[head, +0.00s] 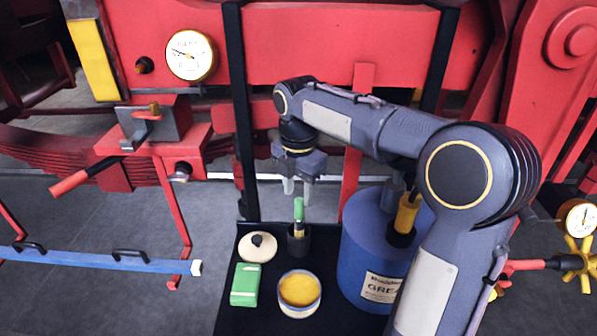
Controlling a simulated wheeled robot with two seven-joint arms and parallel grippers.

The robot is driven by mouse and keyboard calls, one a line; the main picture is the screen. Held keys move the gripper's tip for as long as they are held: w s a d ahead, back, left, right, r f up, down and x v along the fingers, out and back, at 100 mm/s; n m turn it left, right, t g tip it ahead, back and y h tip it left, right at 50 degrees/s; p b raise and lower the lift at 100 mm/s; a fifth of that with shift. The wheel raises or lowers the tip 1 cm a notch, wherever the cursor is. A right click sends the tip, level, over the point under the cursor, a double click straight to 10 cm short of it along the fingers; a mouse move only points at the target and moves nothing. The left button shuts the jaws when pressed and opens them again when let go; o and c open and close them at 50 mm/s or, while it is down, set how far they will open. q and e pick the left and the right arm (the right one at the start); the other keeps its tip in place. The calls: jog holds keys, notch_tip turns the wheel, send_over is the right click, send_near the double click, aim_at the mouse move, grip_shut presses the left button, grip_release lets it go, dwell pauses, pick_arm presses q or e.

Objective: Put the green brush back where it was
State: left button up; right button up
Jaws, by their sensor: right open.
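The green brush (299,209) stands upright in a small dark cup (306,246) on the black shelf (257,319). Its green handle points up, and its lower end is hidden in the cup. My right gripper (297,191) is open, pointing down, just above the handle's top in the picture. Its fingers appear to either side of the handle's line, with nothing held. I cannot tell whether the gripper is directly above the brush or behind it. My left gripper is not in view.
A bowl of yellow grease (299,292), a lid with a dark knob (257,247) and a green block (245,285) sit near the cup. A blue grease drum (361,250) with a yellow-handled tool (407,212) stands at right. Black posts (240,120) flank the shelf.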

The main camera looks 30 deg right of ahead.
notch_tip(320, 180, up, 5)
jog(key=shift+r, duration=0.2)
jog(key=shift+s+m, duration=0.4)
jog(key=shift+s, duration=0.05)
jog(key=s+a+f+m+t+y, duration=0.2)
jog(key=s+f+m, duration=0.3)
jog(key=s+m, duration=0.5)
jog(key=s+a+f+m+t+y, duration=0.1)
jog(key=s+a+f+m+t, duration=0.2)
jog(key=s+m, duration=0.8)
notch_tip(320, 180, down, 3)
jog(key=shift+a+r+m+t+y, duration=0.1)
jog(key=shift+a+m+t+y, duration=0.25)
jog(key=shift+a+m, duration=0.6)
jog(key=shift+s+a, duration=0.1)
jog(key=shift+a, duration=0.05)
